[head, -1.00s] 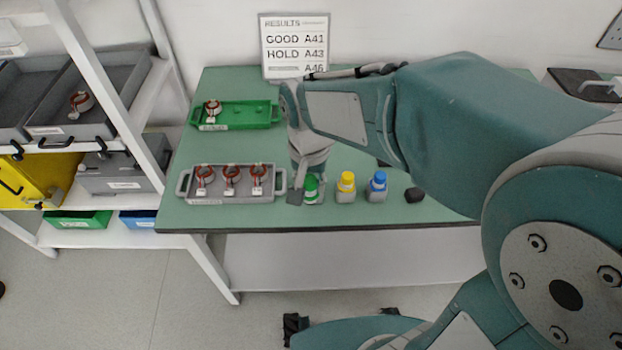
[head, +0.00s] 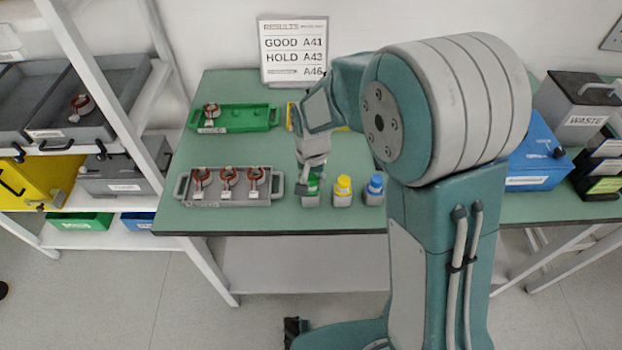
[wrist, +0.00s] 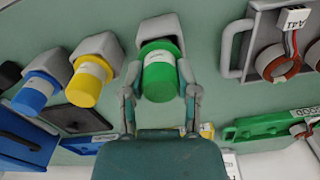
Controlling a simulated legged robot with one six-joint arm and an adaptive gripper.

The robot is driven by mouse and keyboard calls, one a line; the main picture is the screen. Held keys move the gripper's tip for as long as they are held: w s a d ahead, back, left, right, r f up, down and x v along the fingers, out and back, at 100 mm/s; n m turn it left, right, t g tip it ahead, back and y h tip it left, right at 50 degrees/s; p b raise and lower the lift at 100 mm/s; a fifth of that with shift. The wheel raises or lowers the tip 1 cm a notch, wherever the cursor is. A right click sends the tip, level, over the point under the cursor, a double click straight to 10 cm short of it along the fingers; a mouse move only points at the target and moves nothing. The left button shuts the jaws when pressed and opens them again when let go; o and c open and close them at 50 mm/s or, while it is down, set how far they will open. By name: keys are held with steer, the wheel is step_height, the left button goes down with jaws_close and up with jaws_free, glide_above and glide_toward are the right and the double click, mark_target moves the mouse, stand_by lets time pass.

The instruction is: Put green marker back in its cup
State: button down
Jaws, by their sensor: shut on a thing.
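The green marker (head: 314,186) stands upright near the front edge of the green table. It also shows in the wrist view (wrist: 159,76), with its end at a grey cup (wrist: 158,29); I cannot tell how deep it sits. My gripper (head: 311,190) is shut on the green marker, with one finger on each side of it in the wrist view (wrist: 159,66). The fingers and wrist partly hide the marker in the head view. A yellow marker (head: 343,183) and a blue marker (head: 375,184) stand in their own grey cups to the right.
A grey tray (head: 232,199) with several coils lies close to the left. A green tray (head: 233,117) with a coil lies behind. A results sign (head: 293,50) stands at the back. A blue bin (head: 535,155) and a waste box (head: 574,108) are right.

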steer(key=shift+a+f, duration=0.2)
steer(key=shift+a, duration=0.05)
steer(key=shift+c, duration=1.8)
jaws_free()
steer(key=shift+d, duration=0.1)
step_height(320, 180, up, 12)
steer(key=r, duration=0.1)
steer(key=s+d+r+n+t, duration=0.1)
steer(key=s+d+r, duration=0.3)
steer(key=s, duration=0.5)
steer(key=s+d+r+n+t, duration=0.1)
steer(key=s+d+r+t, duration=0.2)
steer(key=s+d, duration=0.5)
steer(key=shift+s+d+r+n+t, duration=0.3)
steer(key=shift+s+t, duration=0.5)
steer(key=shift+s, duration=0.35)
